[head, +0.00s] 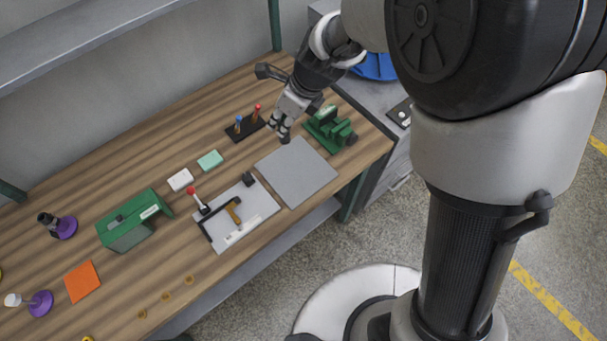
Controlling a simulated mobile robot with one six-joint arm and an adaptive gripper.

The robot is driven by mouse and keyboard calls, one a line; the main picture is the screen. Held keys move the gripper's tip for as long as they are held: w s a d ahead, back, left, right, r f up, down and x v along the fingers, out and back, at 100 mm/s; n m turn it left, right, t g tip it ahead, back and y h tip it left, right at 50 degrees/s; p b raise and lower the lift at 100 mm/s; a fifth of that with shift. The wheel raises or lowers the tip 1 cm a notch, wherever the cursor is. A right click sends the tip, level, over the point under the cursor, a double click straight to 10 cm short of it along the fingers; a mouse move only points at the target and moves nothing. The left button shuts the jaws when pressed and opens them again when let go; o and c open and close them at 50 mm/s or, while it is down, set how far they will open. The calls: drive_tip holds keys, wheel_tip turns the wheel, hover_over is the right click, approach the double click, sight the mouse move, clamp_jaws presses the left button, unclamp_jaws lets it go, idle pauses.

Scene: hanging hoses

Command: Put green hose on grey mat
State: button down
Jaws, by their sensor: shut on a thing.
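The grey mat (305,178) lies flat on the wooden bench near its right front part, and its surface looks bare. My gripper (284,136) is at the mat's far left edge in the picture, pointing down. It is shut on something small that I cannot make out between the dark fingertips. I cannot tell whether it touches the mat or hovers above it. I cannot make out a green hose anywhere in this view; the fingers and arm may hide it.
A green vise-like device (330,128) stands right of my gripper. A black holder (246,127) with blue and red-handled tools is to its left. A light tray (232,226) with tools lies left of the mat. A green box-like device (132,222) stands farther left.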

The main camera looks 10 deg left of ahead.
drive_tip(key=shift+w+a+f+b, duration=0.1)
drive_tip(key=shift+f+b, duration=2.35)
drive_tip(key=shift+f, duration=2.4)
drive_tip(key=shift+w+f+b, duration=0.1)
drive_tip(key=shift+f+b, duration=2.35)
drive_tip(key=shift+f, duration=2.4)
drive_tip(key=shift+f, duration=0.2)
drive_tip(key=c, duration=1.3)
unclamp_jaws()
drive_tip(key=shift+c, duration=0.2)
drive_tip(key=shift+r, duration=0.3)
drive_tip(key=p+v, duration=0.5)
drive_tip(key=v, duration=0.6)
drive_tip(key=shift+r+p, duration=0.35)
drive_tip(key=shift+r, duration=0.05)
